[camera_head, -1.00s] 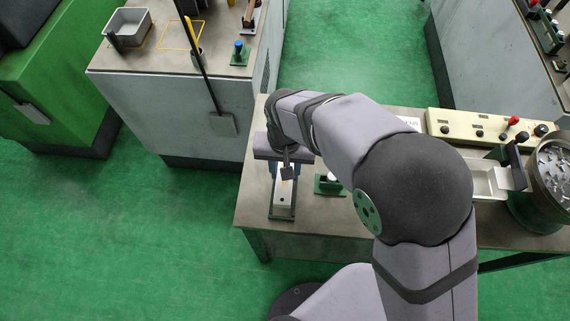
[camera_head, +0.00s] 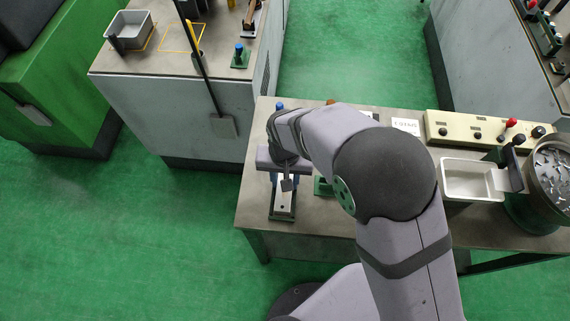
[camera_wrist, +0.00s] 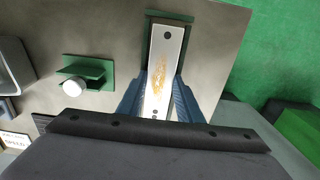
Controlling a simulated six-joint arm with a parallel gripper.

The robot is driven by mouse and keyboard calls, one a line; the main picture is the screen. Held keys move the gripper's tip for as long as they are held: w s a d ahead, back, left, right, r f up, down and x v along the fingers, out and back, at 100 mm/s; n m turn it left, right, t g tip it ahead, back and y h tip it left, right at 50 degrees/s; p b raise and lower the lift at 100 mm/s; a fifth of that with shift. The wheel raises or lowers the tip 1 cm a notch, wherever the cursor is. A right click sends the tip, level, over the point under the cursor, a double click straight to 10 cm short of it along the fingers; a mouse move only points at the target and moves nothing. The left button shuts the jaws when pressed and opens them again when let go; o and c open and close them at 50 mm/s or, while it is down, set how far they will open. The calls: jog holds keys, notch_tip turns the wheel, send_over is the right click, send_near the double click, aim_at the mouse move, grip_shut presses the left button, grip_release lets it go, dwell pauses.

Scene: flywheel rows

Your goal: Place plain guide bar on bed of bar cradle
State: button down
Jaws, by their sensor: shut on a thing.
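The plain guide bar (camera_wrist: 168,48), a pale metal bar with a dark hole and a brownish smear, lies lengthwise between my blue fingers. My gripper (camera_wrist: 159,90) is shut on it. The bar cradle (camera_wrist: 170,15) is green and shows past the bar's far end and along its side. The bar appears over the cradle bed, roughly in line with it; I cannot tell whether it touches. In the head view, the bar (camera_head: 283,200) and cradle (camera_head: 282,217) show below my gripper (camera_head: 285,183) at the bench's left end. My wrist hides the bar's near part.
A green bracket with a white knob (camera_wrist: 74,88) stands beside the cradle. A white tray (camera_head: 470,179), a control panel (camera_head: 485,128) and a round bowl of parts (camera_head: 553,170) are to the right. The bench edge lies close left of the cradle.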

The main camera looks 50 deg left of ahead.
jog(key=shift+f, duration=0.15)
jog(key=c, duration=1.3)
grip_release()
jog(key=shift+o, duration=0.2)
notch_tip(320, 180, up, 12)
jog(key=b, duration=0.2)
jog(key=shift+b, duration=0.4)
jog(key=w+d+m, duration=0.2)
jog(key=w+d, duration=0.6)
jog(key=d, duration=0.3)
jog(key=w+d+m, duration=0.3)
jog(key=w+d, duration=0.5)
jog(key=d, duration=0.3)
jog(key=s+d+f+m, duration=0.1)
jog(key=s+d+m, duration=0.1)
jog(key=d, duration=0.8)
jog(key=s+d+f+m, duration=0.1)
jog(key=s+d+m, duration=0.1)
jog(key=d, duration=0.9)
jog(key=shift+s+f, duration=0.3)
jog(key=shift+s, duration=0.25)
